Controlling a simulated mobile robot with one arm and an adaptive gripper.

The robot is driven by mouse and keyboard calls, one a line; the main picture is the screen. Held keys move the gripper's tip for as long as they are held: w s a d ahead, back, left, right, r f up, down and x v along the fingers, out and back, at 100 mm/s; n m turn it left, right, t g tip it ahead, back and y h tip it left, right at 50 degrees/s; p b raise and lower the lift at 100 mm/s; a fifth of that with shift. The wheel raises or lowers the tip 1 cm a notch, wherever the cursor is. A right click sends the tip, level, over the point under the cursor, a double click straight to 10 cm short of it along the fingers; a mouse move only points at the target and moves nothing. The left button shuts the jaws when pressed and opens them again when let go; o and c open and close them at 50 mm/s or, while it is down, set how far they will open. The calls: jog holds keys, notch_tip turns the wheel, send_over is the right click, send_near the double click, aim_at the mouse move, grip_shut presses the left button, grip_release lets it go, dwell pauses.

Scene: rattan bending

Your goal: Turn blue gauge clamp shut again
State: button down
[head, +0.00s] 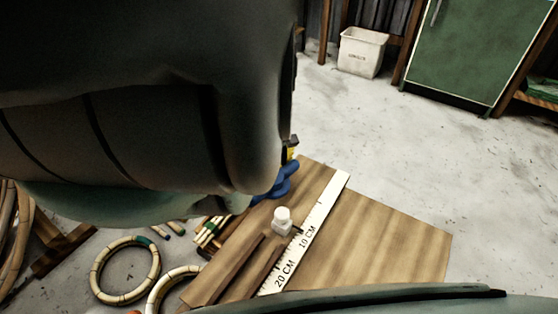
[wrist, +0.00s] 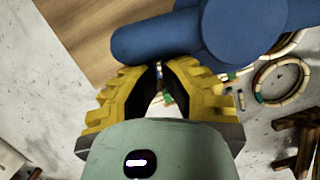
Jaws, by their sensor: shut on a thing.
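The blue gauge clamp (head: 281,186) shows in the head view as a lobed blue knob at the far left part of the wooden board, partly hidden by my arm. In the wrist view it is large: a round blue hub (wrist: 243,28) with a thick blue lobe (wrist: 150,43) reaching left. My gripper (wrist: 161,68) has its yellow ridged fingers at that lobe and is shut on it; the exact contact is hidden. In the head view only a sliver of my gripper (head: 292,152) shows, beside my arm.
The wooden board (head: 375,235) carries a white centimetre ruler (head: 307,235) and a small white block (head: 282,217). Rattan rings (head: 125,270) and a bundle of sticks (head: 210,231) lie left of it. A white bin (head: 361,52) and a green cabinet (head: 470,50) stand behind, past clear floor.

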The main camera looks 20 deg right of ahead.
aim_at(295, 163)
jog(key=shift+s+d+m+b, duration=0.25)
jog(key=shift+d+m+b, duration=0.1)
jog(key=shift+m, duration=0.45)
jog(key=shift+s+d+m+y, duration=0.4)
jog(key=shift+s+d+m, duration=0.1)
jog(key=shift+m, duration=0.5)
jog(key=s+m, duration=0.1)
jog(key=s+d+m+y, duration=0.1)
jog(key=m, duration=0.1)
jog(key=shift+r+m, duration=0.1)
jog(key=shift+m, duration=0.2)
jog(key=s+m+p, duration=0.2)
jog(key=m, duration=0.1)
jog(key=shift+s+d+r+m+y, duration=0.1)
jog(key=shift+d+m+y, duration=0.1)
jog(key=shift+m+y, duration=0.15)
jog(key=s+m+p, duration=0.1)
jog(key=m, duration=0.1)
jog(key=s+m+p, duration=0.1)
jog(key=shift+s+a+m+t+y, duration=0.1)
jog(key=shift+a+m+t+y, duration=0.05)
jog(key=shift+m+t+y, duration=0.25)
jog(key=shift+s+m, duration=0.15)
jog(key=shift+m, duration=0.1)
jog(key=shift+a, duration=0.1)
jog(key=shift+s+f, duration=0.1)
jog(key=shift+f, duration=0.15)
